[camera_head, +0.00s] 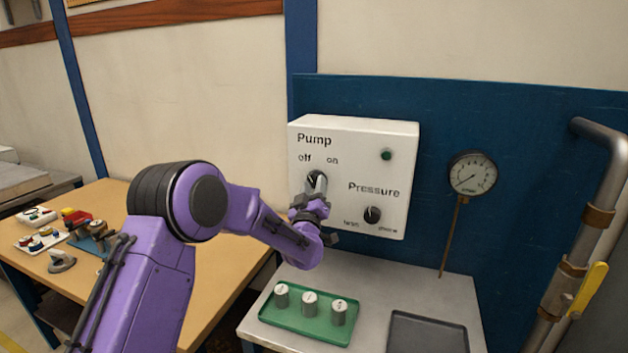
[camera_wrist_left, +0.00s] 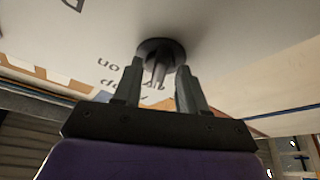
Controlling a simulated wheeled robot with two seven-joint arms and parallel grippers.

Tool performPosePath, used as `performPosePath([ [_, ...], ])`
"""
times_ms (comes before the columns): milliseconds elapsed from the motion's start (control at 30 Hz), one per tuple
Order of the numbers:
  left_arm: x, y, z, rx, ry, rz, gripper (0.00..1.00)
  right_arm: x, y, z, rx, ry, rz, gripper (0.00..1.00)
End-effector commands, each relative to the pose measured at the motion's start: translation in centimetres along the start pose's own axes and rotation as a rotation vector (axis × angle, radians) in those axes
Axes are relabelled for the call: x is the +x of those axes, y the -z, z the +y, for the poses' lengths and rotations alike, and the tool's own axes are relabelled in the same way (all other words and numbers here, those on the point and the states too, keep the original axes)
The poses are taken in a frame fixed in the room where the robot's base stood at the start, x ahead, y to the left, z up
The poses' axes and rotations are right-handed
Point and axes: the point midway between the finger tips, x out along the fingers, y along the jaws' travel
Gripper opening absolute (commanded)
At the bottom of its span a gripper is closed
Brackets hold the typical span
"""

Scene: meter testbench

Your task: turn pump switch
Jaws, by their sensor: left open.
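The pump switch (camera_head: 314,178) is a dark round knob under the words "off" and "on" on the white control box (camera_head: 352,137). In the head view my left gripper (camera_head: 313,192) is at the knob and partly covers it. In the left wrist view the knob (camera_wrist_left: 160,62) stands out from the panel, and my left gripper (camera_wrist_left: 155,85) is open with a finger on each side of its grip. I cannot tell whether the fingers touch it. A dark green lamp (camera_head: 386,154) is at the box's upper right. My right gripper is not in view.
A pressure knob (camera_head: 372,215) sits low on the box. A gauge (camera_head: 472,173) is on the blue board (camera_head: 450,110). A green tray (camera_head: 290,322) with three weights and an empty dark tray (camera_head: 427,333) lie below. A pipe with a yellow lever (camera_head: 588,290) stands right.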

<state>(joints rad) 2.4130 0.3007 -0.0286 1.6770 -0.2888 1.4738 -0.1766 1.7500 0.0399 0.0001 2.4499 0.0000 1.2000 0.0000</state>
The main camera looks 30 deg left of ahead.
Motion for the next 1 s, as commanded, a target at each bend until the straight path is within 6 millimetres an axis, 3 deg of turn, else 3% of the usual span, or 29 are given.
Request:
performPosePath([
  [333,0.8,0.0,-0.1,0.000,0.001,0.001,0.41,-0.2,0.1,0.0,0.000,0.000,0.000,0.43],
  [467,0.8,0.0,-0.1,0.000,0.001,0.001,0.00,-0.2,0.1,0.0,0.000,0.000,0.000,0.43],
  [767,0.8,-0.1,-0.1,0.015,-0.006,0.000,0.00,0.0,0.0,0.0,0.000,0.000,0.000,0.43],
  [1000,0.7,-0.3,-0.2,0.111,-0.046,0.000,0.00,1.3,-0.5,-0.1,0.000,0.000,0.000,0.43],
])
